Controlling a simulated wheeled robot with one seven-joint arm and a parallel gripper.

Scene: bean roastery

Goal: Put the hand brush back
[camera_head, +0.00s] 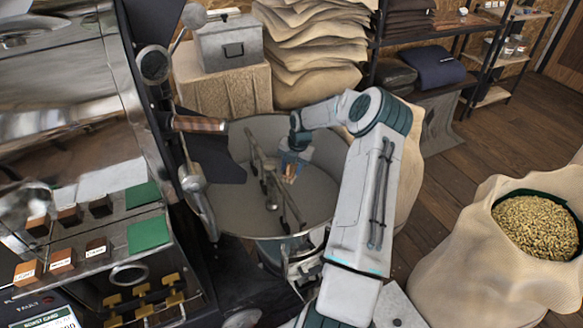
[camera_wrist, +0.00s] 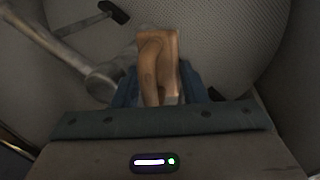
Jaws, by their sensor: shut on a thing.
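My gripper (camera_head: 291,167) reaches down into a large round metal cooling tray (camera_head: 240,128). It is shut on a tan wooden piece, which appears to be the hand brush (camera_wrist: 158,62); the brush also shows small below the fingers in the head view (camera_head: 290,179). In the wrist view the wood stands up between the blue fingers, and no bristles can be made out. The perforated tray floor (camera_wrist: 225,45) lies behind it. I cannot tell whether the brush touches the floor.
Metal stirrer arms (camera_head: 258,160) stand in the tray close beside my gripper. The roaster machine (camera_head: 100,200) is at left. Stacked burlap sacks (camera_head: 312,50) and a grey metal box (camera_head: 228,42) stand behind. An open sack of beans (camera_head: 535,225) is at right, with wooden floor around it.

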